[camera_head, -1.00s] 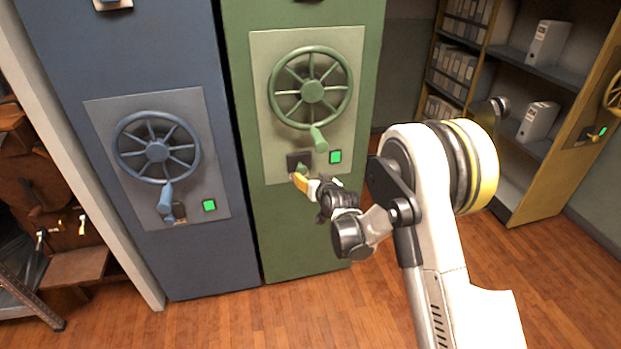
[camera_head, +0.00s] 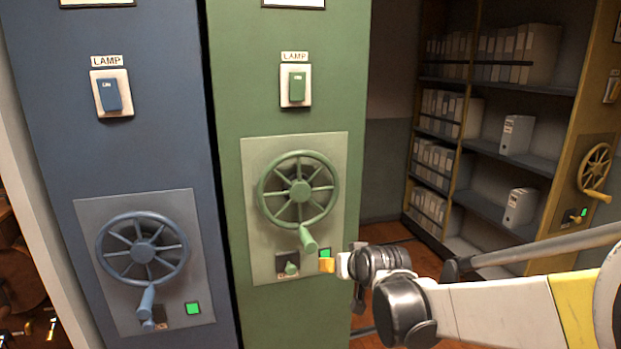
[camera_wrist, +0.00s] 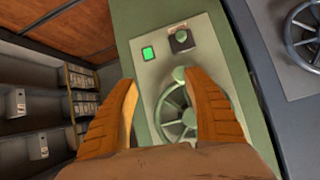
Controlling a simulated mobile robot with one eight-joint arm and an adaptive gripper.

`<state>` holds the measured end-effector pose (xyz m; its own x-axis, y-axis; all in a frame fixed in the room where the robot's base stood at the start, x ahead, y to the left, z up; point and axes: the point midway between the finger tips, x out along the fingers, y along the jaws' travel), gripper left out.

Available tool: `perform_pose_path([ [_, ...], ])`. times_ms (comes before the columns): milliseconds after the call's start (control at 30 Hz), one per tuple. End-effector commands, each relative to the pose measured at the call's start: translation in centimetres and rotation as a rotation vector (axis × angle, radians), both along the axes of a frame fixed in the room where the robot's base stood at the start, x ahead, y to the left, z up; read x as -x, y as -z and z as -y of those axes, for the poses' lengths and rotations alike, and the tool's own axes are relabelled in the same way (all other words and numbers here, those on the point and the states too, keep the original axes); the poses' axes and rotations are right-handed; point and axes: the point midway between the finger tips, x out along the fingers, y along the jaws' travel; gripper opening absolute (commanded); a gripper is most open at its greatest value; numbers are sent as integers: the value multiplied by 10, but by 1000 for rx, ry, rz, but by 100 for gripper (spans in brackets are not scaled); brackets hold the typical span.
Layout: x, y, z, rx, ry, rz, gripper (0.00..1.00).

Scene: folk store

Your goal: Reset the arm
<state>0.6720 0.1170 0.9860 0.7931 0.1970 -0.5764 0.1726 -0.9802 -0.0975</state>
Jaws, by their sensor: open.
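My gripper (camera_head: 328,265) is near the lower right of the green cabinet's panel in the head view, by the lit green indicator (camera_head: 325,253). In the wrist view its two orange fingers (camera_wrist: 165,105) are spread apart with nothing between them. The green handwheel (camera_head: 299,190) with its crank handle shows behind and between the fingers in the wrist view (camera_wrist: 176,120). A small dark switch plate with a green lever (camera_head: 290,267) sits below the wheel. My arm reaches in from the right. Whether a finger touches the panel is hard to tell.
A blue cabinet (camera_head: 180,60) with its own handwheel (camera_head: 143,248) stands to the left. Lamp switches (camera_head: 295,86) sit above the wheels. Shelves with binders (camera_head: 516,135) and a yellow cabinet end (camera_head: 600,120) stand at right. Open floor (camera_head: 420,262) lies between.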

Motion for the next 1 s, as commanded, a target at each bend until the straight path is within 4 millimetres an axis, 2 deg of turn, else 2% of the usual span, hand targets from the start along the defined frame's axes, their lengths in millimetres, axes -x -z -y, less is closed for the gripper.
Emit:
perform_pose_path([
  [33, 24, -11, 13, 11, 12, -23, 59],
  [100, 57, -23, 29, 25, 28, -59, 59],
  [267, 137, -35, 63, 60, 66, -141, 59],
  [400, 209, -30, 88, 88, 100, -213, 59],
  [500, 252, -21, 101, 104, 123, -257, 59],
  [600, 283, -10, 110, 115, 141, -292, 59],
  [767, 308, 0, 117, 125, 156, -320, 59],
  [1000, 311, 1, 118, 126, 158, -324, 59],
])
